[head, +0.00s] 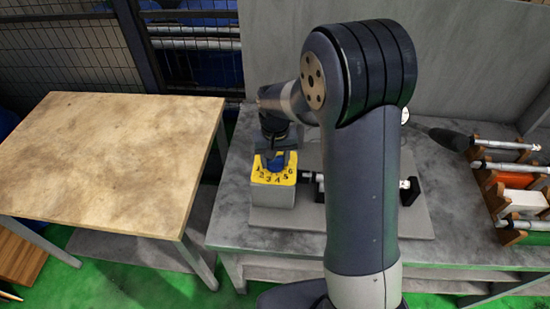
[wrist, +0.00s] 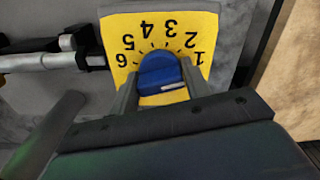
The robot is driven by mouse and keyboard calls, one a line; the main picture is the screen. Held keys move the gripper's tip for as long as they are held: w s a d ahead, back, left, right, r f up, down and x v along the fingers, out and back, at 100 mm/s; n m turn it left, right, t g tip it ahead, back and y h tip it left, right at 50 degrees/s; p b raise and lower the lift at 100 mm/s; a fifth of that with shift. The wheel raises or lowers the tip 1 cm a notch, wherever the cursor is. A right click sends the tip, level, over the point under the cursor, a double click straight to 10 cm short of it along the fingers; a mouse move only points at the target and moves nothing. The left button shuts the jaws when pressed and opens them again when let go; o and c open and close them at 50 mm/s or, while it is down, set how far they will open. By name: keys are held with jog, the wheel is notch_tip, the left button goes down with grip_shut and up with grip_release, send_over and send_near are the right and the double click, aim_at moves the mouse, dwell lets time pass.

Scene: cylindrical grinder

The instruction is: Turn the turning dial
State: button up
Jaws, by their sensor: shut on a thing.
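The turning dial is a blue knob (wrist: 158,70) on a yellow plate (wrist: 200,22) marked with the numbers 1 to 6. The plate sits on top of a grey block, and the dial also shows in the head view (head: 275,163). My gripper (wrist: 160,84) is over the dial from above, with one finger on each side of the knob, shut on it. A pale pointer line shows on the knob in the wrist view, on the side toward my gripper. The exact number it points to cannot be told. My gripper partly hides the knob in the head view.
A metal shaft (wrist: 45,61) lies beside the yellow plate on the grey machine table (head: 455,235). Racks with metal rods (head: 510,168) stand at the right. A bare wooden table (head: 110,150) stands at the left, with a gap between the tables.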

jog(key=shift+n+b, duration=0.85)
jog(key=shift+n, duration=1.95)
jog(key=o, duration=0.9)
jog(key=shift+o, duration=0.2)
jog(key=shift+r, duration=0.15)
notch_tip(320, 180, up, 11)
jog(key=b, duration=0.1)
jog(key=shift+f, duration=0.2)
